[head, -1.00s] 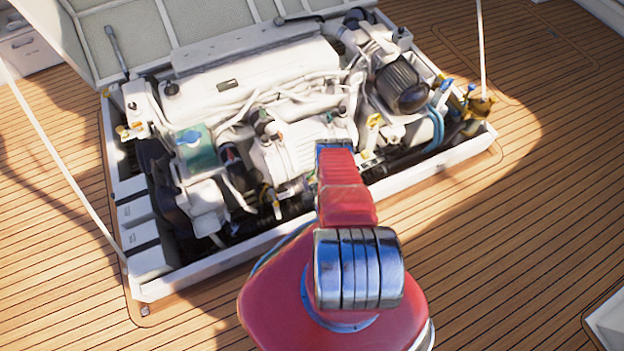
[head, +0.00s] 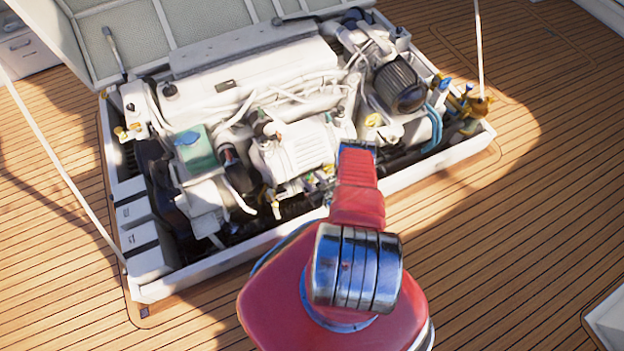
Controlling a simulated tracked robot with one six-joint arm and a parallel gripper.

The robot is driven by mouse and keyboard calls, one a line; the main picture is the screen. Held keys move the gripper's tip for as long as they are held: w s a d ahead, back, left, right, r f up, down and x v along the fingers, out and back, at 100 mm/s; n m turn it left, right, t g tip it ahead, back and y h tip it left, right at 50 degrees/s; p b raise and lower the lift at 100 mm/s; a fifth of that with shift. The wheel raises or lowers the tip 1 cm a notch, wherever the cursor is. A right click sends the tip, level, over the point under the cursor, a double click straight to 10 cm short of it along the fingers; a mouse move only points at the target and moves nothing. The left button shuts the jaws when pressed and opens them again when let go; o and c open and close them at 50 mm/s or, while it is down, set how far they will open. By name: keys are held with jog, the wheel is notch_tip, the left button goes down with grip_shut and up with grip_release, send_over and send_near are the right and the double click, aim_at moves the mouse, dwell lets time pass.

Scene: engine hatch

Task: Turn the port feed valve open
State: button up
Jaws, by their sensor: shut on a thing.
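My red arm reaches from the bottom of the head view over the front edge of the engine hatch. Its dark metal end sits over the front of the engine (head: 300,145), and my jaws are hidden behind it. A yellow fitting (head: 373,120) shows just above and right of the arm end. A small yellow-handled part (head: 275,207) hangs at the engine's front, left of my arm. I cannot tell which fitting is the port feed valve, or what my jaws touch.
The white hatch frame (head: 215,267) surrounds the engine, and the raised hatch lid (head: 180,22) stands behind it. Brass fittings (head: 478,105) and a blue hose (head: 434,128) are at the right corner. Thin light lines run at both sides. The planked deck (head: 530,230) is clear at right.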

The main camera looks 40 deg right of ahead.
jog(key=shift+d, duration=0.15)
jog(key=o, duration=1)
jog(key=shift+c, duration=0.2)
jog(key=shift+s, duration=0.15)
jog(key=v, duration=1.3)
jog(key=shift+s+a+r, duration=0.15)
jog(key=shift+s+a, duration=0.05)
jog(key=shift+s, duration=0.05)
jog(key=shift+c, duration=0.4)
